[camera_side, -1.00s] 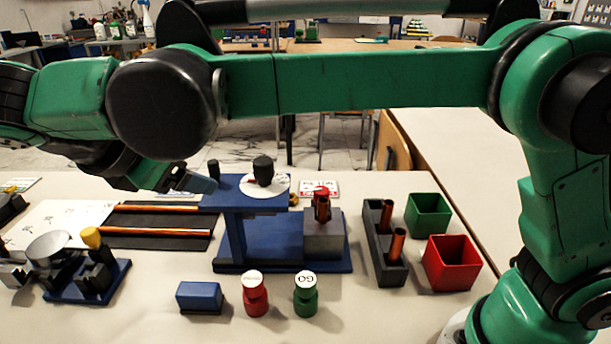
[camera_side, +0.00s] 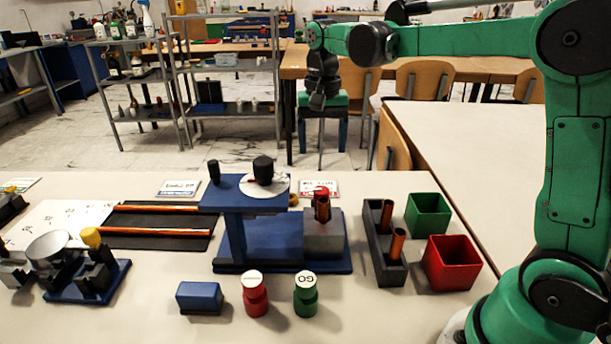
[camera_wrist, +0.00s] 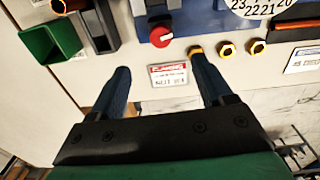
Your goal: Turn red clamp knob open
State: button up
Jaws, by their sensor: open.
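The red clamp knob (camera_wrist: 160,37) shows in the wrist view at the edge of the blue rig, above a small red-and-white label card (camera_wrist: 172,75). In the side view my gripper (camera_side: 318,100) is small and dark, raised beyond the far edge of the table.
The blue rig stand (camera_side: 237,240) carries a dial (camera_side: 280,186) and black posts. A dark rod holder (camera_side: 372,250), a green bin (camera_side: 428,214) and a red bin (camera_side: 452,262) stand to its right. Red (camera_side: 255,296) and green (camera_side: 305,296) buttons stand in front.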

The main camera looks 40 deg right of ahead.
aim_at(322, 190)
notch_tip(322, 190, down, 10)
jog(key=shift+s+r, duration=0.1)
grip_shut()
dwell(0.5)
